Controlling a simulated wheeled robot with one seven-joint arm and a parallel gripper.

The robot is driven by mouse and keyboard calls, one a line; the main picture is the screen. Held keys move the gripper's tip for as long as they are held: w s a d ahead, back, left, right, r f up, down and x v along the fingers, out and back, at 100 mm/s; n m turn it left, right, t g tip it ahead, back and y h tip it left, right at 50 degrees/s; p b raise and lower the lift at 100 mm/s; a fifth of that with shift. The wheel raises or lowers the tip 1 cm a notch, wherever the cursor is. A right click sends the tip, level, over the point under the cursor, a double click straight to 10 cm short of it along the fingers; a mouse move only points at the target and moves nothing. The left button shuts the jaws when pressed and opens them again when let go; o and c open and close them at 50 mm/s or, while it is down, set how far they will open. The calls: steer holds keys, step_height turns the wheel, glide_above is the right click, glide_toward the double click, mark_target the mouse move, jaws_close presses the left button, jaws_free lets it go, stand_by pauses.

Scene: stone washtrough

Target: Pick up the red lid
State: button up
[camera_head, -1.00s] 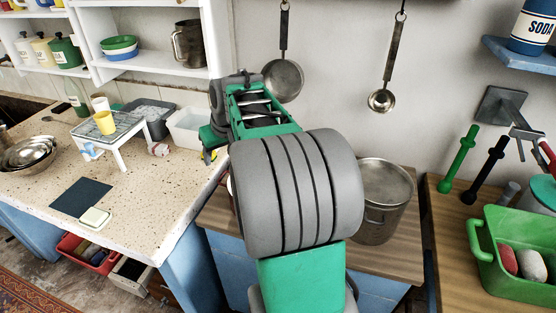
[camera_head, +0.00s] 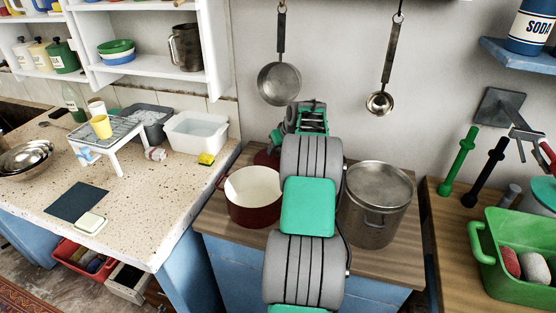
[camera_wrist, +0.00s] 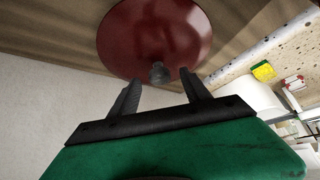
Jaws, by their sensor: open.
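The red lid (camera_wrist: 155,30) is round and glossy with a dark knob (camera_wrist: 160,73) in the wrist view. It lies on the wooden counter, and the knob appears between my fingertips or just beyond them. In the head view only a sliver of the lid (camera_head: 266,160) shows behind the red pot, partly hidden by my arm. My gripper (camera_wrist: 160,84) is open, with its two dark fingers apart and nothing held. In the head view my arm hides the fingers.
A red pot (camera_head: 236,209) with a white inside stands open left of my arm. A tall metal pot (camera_head: 376,222) stands close on the right. A white basin (camera_head: 193,136) and a yellow sponge (camera_head: 206,159) are on the stone counter. A pan (camera_head: 279,84) and ladle (camera_head: 381,103) hang on the wall behind.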

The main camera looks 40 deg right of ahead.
jaws_close()
stand_by(0.5)
steer(key=shift+r, duration=0.1)
stand_by(0.8)
